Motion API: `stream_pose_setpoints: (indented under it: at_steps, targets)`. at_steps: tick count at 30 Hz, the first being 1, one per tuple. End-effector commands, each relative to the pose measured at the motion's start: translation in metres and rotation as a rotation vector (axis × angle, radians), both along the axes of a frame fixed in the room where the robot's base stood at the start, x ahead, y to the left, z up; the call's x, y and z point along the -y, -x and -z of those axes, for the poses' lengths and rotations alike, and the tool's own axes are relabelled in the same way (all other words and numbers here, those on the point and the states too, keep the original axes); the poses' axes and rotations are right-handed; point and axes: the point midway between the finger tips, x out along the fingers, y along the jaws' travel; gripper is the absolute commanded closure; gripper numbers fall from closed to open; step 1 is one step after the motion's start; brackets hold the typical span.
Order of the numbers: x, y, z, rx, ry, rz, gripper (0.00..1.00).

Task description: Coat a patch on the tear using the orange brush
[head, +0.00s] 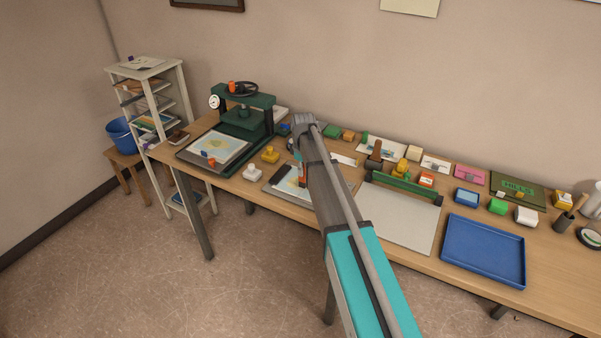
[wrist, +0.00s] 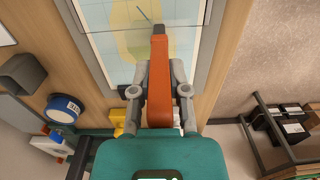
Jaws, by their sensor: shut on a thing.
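My gripper (wrist: 159,95) is shut on the orange brush (wrist: 159,58), which stands between its two grey fingers in the wrist view. The brush's far end lies over a pale blue map sheet (wrist: 105,18) with a yellow shape on it. A short dark line (wrist: 144,13), perhaps the tear, shows just beyond the brush end. I cannot tell whether the brush touches the sheet. In the head view the sheet (head: 287,183) lies on the bench, and a bit of the orange brush (head: 303,181) shows beside my arm, which hides much of the area. No patch is clearly visible.
A green press (head: 243,118) stands left of the sheet, with a yellow block (head: 270,155) and a dark block (head: 281,173) between. A grey board (head: 397,220) and a blue tray (head: 484,250) lie to the right. Several small coloured blocks line the back.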

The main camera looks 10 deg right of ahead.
Motion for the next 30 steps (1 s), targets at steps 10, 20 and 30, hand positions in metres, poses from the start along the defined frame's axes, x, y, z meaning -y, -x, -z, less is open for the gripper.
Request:
stream_pose_setpoints:
  at_steps: [10,20,30]
  targets:
    - [0.001,-0.001,0.0,0.0,0.0,0.0,1.0]
    - [0.008,-0.011,0.0,0.0,0.0,0.001,1.0]
    - [0.02,-0.028,0.001,0.0,0.0,0.001,1.0]
